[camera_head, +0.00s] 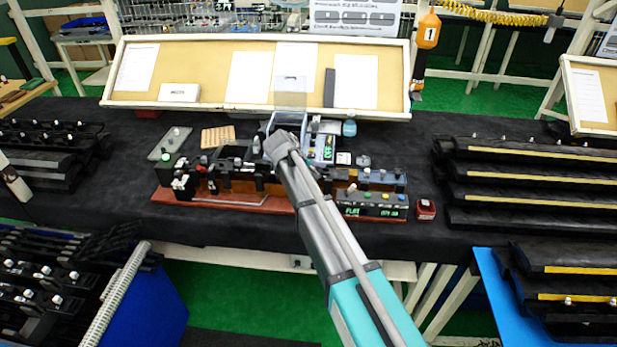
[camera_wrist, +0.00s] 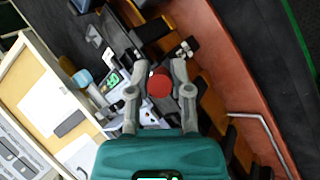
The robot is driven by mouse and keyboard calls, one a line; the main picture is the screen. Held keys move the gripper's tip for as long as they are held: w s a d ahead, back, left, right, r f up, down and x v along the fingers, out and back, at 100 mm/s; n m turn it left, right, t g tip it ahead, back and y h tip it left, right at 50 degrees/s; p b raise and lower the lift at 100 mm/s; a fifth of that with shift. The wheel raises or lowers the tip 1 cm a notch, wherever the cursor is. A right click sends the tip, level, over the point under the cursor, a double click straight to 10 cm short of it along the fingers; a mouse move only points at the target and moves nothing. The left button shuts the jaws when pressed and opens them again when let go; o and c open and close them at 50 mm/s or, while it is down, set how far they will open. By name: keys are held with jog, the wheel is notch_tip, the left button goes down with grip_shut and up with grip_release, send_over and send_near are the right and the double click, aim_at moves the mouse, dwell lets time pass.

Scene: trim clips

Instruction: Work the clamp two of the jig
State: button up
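The jig (camera_head: 225,199) is a long red-brown base with dark clamp parts along it, standing on the black-covered bench. My gripper (camera_head: 282,143) is over its middle; the arm hides part of the jig. In the wrist view, my gripper (camera_wrist: 157,75) has its two grey fingers apart, one on each side of a round red knob (camera_wrist: 159,84). Slim gaps seem to show between knob and fingers. The knob looks like a clamp handle end; I cannot tell which clamp number it belongs to or whether that clamp is open or closed.
A control box (camera_head: 372,208) with coloured buttons and a green display sits at the jig's right front. A small red box (camera_head: 426,209) is right of it. A framed board (camera_head: 215,75) stands behind. Racks of dark trim (camera_head: 530,175) fill the right side.

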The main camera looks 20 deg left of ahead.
jog(key=o, duration=0.3)
jog(key=shift+s+d, duration=0.1)
jog(key=shift+s+d+r, duration=0.1)
jog(key=shift+d, duration=0.3)
jog(key=s+d+f+m+g+y, duration=0.1)
jog(key=s+d+m+g, duration=0.2)
jog(key=d, duration=0.9)
jog(key=s+d+f+m, duration=0.1)
jog(key=s+d+m, duration=0.25)
jog(key=d, duration=0.85)
jog(key=s+d+m+y, duration=0.1)
jog(key=s+d, duration=0.3)
jog(key=d, duration=0.1)
jog(key=s+d+f+m+g+y, duration=0.1)
jog(key=s+d+m, duration=0.1)
jog(key=s+d, duration=0.2)
jog(key=s+d+m+y, duration=0.1)
jog(key=s+d+m, duration=0.1)
jog(key=s+d, duration=0.3)
jog(key=shift+d+f+g+y, duration=0.15)
jog(key=shift+d+g+y, duration=0.15)
jog(key=shift+d, duration=0.65)
